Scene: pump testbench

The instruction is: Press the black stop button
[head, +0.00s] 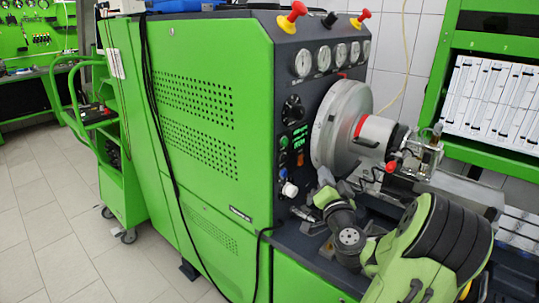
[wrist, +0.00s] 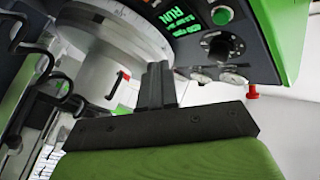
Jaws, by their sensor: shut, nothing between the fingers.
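My gripper (wrist: 158,82) is shut and empty in the wrist view, its dark fingers together in front of the bench. In the head view my arm reaches in from the lower right, below the control panel (head: 292,150); the fingertips are not clear there. The panel carries a black knob (head: 292,109), a lit green display and small green and orange buttons. A black button (head: 330,19) stands on top of the cabinet between two red-and-yellow ones. I cannot tell from labels which black control is the stop button. In the wrist view the display reads RUN, near a black knob (wrist: 220,47).
The round grey drum (head: 340,125) stands right of the panel, with a clamped pump assembly (head: 405,150) beside it. Black cables hang down the green cabinet (head: 210,130). A row of gauges (head: 325,58) sits above the panel. A green trolley (head: 115,165) stands at left.

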